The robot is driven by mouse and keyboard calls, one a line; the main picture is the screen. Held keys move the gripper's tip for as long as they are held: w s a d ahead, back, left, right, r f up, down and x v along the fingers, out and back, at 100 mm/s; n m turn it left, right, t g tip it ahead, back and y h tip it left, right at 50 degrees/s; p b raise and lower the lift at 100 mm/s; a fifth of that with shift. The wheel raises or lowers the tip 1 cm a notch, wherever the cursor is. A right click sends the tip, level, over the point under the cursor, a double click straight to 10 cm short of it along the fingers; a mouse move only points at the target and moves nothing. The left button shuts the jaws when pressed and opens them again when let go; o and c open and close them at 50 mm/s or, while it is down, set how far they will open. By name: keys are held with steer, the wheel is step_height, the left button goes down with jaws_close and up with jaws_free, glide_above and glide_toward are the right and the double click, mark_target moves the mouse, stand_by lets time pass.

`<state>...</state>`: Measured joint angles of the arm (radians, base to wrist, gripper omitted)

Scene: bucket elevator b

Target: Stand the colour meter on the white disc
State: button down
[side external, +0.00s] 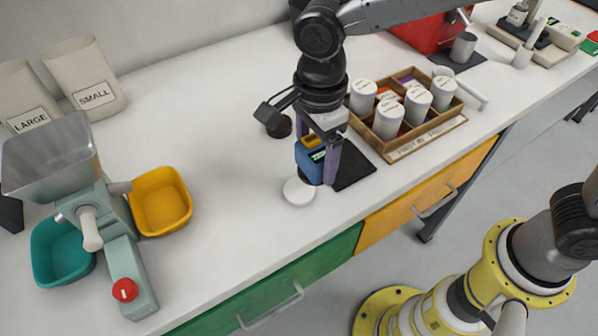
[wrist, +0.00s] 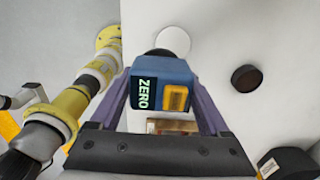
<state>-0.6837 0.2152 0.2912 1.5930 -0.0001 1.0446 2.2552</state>
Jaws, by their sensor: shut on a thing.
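The colour meter (side external: 310,160) is a blue block with a yellow button and a small display. My gripper (side external: 323,162) is shut on it, with a purple finger on each side. In the wrist view the colour meter (wrist: 160,85) sits between the fingers, and its display reads ZERO. The white disc (side external: 298,192) lies on the bench just below and a little left of the meter. It also shows in the wrist view (wrist: 173,41), beyond the meter's far end. The meter looks held just above the bench; whether it touches the disc's edge I cannot tell.
A black mat (side external: 352,166) lies right of the meter, and a small dark round puck (side external: 279,126) behind it. A wooden tray (side external: 427,131) of white-lidded jars stands right. The yellow bin (side external: 160,200) and hopper machine (side external: 110,230) stand left. Bench between is clear.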

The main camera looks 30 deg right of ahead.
mark_target(300, 164)
steer(key=f, duration=0.1)
steer(key=w+a+f, duration=0.1)
steer(key=w+f, duration=0.1)
steer(key=shift+a, duration=0.35)
steer(key=shift+w+f, duration=0.15)
steer(key=shift+f, duration=1.5)
jaws_free()
steer(key=shift+f, duration=0.2)
step_height(300, 164, up, 12)
steer(key=shift+r, duration=0.2)
